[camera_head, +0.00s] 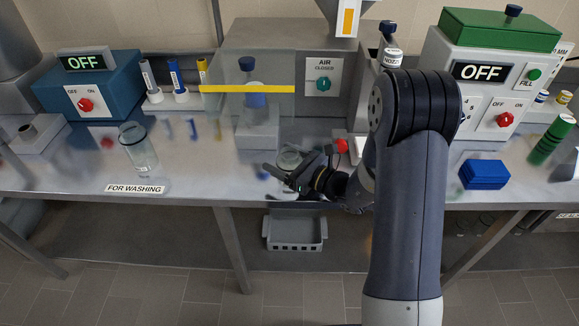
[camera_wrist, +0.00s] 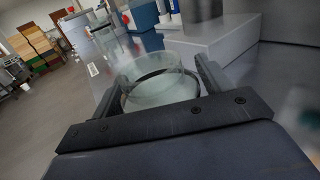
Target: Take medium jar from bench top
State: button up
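A clear glass jar (camera_head: 289,158) stands on the grey bench top at the middle of the head view, partly hidden by my gripper. In the wrist view the same round jar (camera_wrist: 158,88) is between my two fingers, with its rim toward the top. My gripper (camera_head: 290,175) is low over the bench. In the wrist view its fingers (camera_wrist: 158,78) are spread on either side of the jar, with what looks like a small gap. A second, taller clear jar (camera_head: 138,150) stands to the left, behind the "FOR WASHING" label.
A clear screen with a yellow edge (camera_head: 248,89) stands behind the near jar. A blue box (camera_head: 484,174) and a green striped cylinder (camera_head: 551,140) are at the right. A grey basket (camera_head: 295,246) is below the bench. Bench room is clear left of my gripper.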

jog(key=c, duration=0.9)
jog(key=shift+o, duration=0.2)
jog(key=shift+r, duration=0.15)
